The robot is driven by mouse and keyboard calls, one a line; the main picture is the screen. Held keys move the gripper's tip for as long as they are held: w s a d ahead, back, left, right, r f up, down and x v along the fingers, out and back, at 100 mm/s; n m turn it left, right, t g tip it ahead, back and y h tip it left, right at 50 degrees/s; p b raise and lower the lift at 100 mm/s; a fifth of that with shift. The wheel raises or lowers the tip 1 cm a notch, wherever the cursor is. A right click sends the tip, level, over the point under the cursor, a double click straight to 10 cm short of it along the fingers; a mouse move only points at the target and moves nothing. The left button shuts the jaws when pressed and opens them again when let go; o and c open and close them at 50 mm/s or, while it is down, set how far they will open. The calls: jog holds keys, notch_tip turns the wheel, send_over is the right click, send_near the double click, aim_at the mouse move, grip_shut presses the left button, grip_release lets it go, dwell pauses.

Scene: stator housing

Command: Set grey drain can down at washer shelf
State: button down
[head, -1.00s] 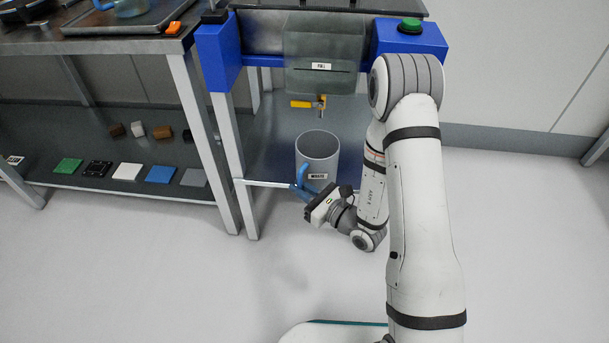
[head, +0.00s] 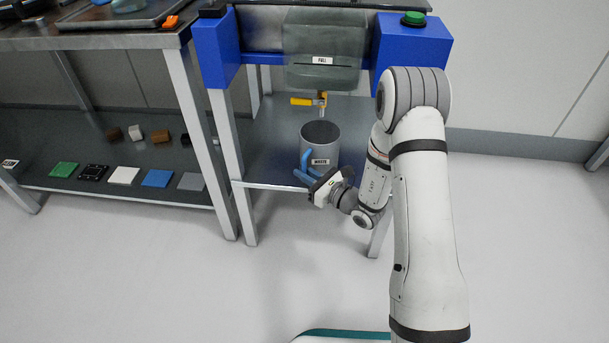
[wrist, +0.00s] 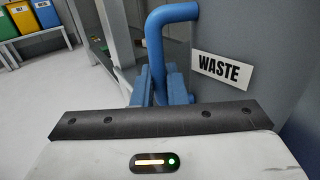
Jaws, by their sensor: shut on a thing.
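The grey drain can (head: 321,145) bears a WASTE label and has a blue handle at its front left. In the head view it is upright at the washer shelf (head: 270,163), below the yellow-handled tap (head: 315,100). I cannot tell whether its base touches the shelf. My gripper (head: 310,174) is at the can's near side, shut on the blue handle. In the wrist view the blue fingers of my gripper (wrist: 162,88) close around the handle's lower part, and the can's grey wall (wrist: 225,40) fills the right side.
A clear tank (head: 323,50) marked FULL hangs above the tap, between blue housings. Shelf legs stand on both sides. A bench at the left has a lower shelf (head: 60,125) with coloured plates and small blocks. Coloured bins (wrist: 47,14) stand far off in the wrist view.

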jog(key=c, duration=1.9)
grip_release()
jog(key=shift+f, duration=0.15)
jog(key=o, duration=0.4)
jog(key=shift+o, duration=0.2)
